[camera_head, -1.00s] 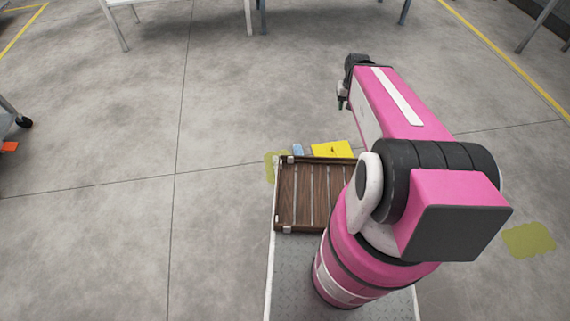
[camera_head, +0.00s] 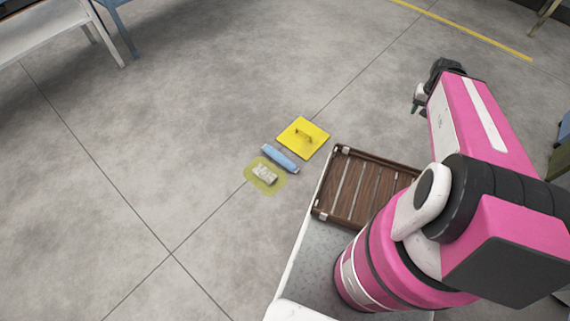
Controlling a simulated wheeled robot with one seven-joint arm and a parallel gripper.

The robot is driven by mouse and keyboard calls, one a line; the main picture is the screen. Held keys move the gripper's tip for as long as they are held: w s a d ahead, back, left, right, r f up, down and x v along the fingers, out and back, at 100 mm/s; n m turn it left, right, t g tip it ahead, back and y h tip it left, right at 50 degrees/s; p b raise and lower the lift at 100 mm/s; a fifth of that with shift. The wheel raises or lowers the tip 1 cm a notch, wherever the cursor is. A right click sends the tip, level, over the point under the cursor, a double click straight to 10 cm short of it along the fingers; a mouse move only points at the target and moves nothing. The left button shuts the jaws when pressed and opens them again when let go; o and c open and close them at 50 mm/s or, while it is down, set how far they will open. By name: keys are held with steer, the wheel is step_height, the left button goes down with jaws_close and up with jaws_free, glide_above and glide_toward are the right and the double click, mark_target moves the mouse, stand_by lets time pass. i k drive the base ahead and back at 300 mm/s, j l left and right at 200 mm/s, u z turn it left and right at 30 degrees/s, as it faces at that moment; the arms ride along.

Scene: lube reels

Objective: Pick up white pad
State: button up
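A small whitish pad (camera_head: 265,174) lies on a yellow-green patch (camera_head: 252,184) on the floor, left of my base. My gripper (camera_head: 418,102) is at the upper right, held out at the end of my pink arm, well away from the pad. It is small and dark in this view, partly hidden by the arm, and its fingers cannot be made out clearly. I see nothing held in it.
A blue roll-like item (camera_head: 281,158) and a yellow square plate with a handle (camera_head: 304,138) lie beside the pad. A slatted brown wooden tray (camera_head: 350,192) sits on my base. Tables (camera_head: 50,35) stand at upper left. The floor at left is clear.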

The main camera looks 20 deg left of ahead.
mark_target(264, 173)
steer(key=k+j+z, duration=0.2)
steer(key=z, duration=0.25)
steer(key=k+j+z, duration=0.2)
steer(key=z, duration=0.2)
steer(key=k+j+z, duration=0.1)
steer(key=k+z, duration=0.2)
steer(key=z, duration=0.15)
steer(key=k+z, duration=0.25)
steer(key=z, duration=0.2)
steer(key=k+j, duration=0.15)
steer(key=k, duration=0.45)
steer(key=k+j, duration=0.15)
steer(key=k, duration=0.4)
steer(key=k+j+z, duration=0.1)
steer(key=k, duration=0.5)
steer(key=k+j+u, duration=0.15)
steer(key=k, duration=0.25)
steer(key=j, duration=0.1)
